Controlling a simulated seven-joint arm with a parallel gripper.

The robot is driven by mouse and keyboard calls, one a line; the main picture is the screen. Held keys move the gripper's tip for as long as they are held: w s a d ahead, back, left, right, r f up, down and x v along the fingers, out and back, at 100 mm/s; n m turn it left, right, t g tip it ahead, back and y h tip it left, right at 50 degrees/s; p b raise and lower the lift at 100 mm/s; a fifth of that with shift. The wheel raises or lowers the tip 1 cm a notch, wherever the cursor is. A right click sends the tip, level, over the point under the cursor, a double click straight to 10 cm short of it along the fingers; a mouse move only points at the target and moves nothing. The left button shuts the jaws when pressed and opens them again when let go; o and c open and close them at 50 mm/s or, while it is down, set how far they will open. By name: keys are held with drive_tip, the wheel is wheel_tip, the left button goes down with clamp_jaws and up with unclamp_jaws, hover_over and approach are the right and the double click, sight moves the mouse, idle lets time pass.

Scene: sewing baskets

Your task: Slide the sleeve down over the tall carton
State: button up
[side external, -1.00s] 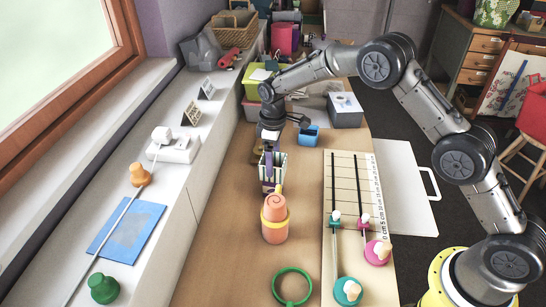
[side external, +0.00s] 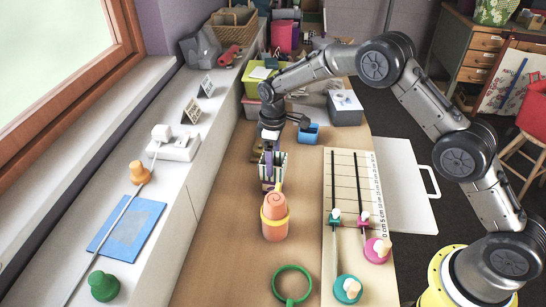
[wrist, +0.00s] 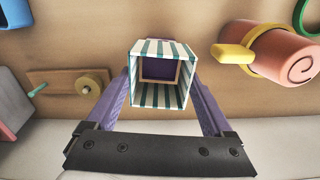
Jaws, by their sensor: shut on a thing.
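The sleeve (side external: 280,161) is a square open tube with white and teal stripes, upright over the table. It also shows from above in the wrist view (wrist: 147,48). My gripper (side external: 269,168) is shut on it, with the purple fingers (wrist: 162,88) against two opposite sides. Inside the sleeve, the wrist view shows a dark purple square with a tan border (wrist: 160,68); it looks like the top of the tall carton. The carton's sides are hidden by the sleeve and fingers. I cannot tell how far down the sleeve sits.
A peach cylinder with a yellow band (side external: 275,224) stands close in front of the sleeve. A green ring (side external: 275,284) lies nearer. A slotted board (side external: 344,190) with teal and pink knobs is on the right. A blue bin (side external: 309,134) and grey box (side external: 346,110) stand behind.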

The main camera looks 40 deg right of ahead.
drive_tip(key=shift+f, duration=3.75)
drive_tip(key=o, duration=1.5)
wheel_tip(320, 180, up, 14)
drive_tip(key=shift+f, duration=0.1)
